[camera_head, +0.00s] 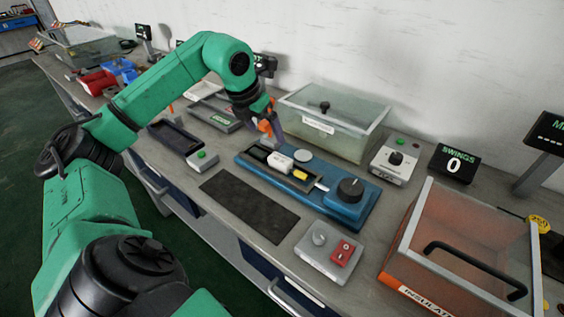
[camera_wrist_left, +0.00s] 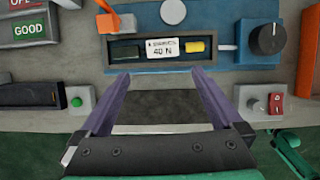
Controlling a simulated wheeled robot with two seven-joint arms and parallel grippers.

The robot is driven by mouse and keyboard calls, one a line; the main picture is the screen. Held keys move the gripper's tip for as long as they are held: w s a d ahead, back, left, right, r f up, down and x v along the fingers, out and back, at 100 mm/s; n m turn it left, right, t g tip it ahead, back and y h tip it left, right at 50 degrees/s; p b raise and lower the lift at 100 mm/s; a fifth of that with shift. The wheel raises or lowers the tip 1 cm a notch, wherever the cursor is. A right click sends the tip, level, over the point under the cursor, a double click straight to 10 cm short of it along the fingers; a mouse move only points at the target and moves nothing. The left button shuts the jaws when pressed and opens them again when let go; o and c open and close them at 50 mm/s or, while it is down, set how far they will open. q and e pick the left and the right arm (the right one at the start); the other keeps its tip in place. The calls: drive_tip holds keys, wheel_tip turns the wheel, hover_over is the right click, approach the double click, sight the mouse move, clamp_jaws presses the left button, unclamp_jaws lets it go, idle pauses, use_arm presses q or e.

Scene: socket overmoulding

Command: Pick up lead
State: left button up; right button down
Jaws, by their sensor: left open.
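I cannot make out a lead for certain in either view. The blue fixture (camera_head: 345,212) has a dark slot holding a white labelled block (camera_head: 280,161) and a yellow piece (camera_head: 299,174), with a pale rod to its right. In the left wrist view the block (camera_wrist_left: 162,47) reads "40 N" beside the yellow piece (camera_wrist_left: 195,46). My left gripper (camera_head: 278,134) is at the fixture's left part, partly hidden by its own wrist. In the wrist view its purple fingers (camera_wrist_left: 163,78) are spread wide with nothing between them, over the dark mat (camera_wrist_left: 160,105) and below the slot.
A clear lidded box (camera_head: 335,122) stands behind the fixture. An orange guard box (camera_head: 470,238) stands at right. A grey switch box (camera_head: 330,252) sits in front of the fixture, and a green-button box (camera_head: 202,160) to its left. The mat (camera_head: 250,206) is bare.

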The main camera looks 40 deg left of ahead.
use_arm(q)
drive_tip(key=p, duration=0.1)
approach(280, 158)
drive_tip(key=f, duration=0.1)
drive_tip(key=p+x, duration=0.2)
drive_tip(key=x, duration=0.6)
drive_tip(key=shift+w, duration=0.15)
drive_tip(key=shift+r, duration=0.1)
drive_tip(key=c, duration=1.2)
use_arm(e)
drive_tip(key=r, duration=0.1)
drive_tip(key=s+r, duration=0.1)
drive_tip(key=r, duration=0.1)
drive_tip(key=shift+d, duration=0.1)
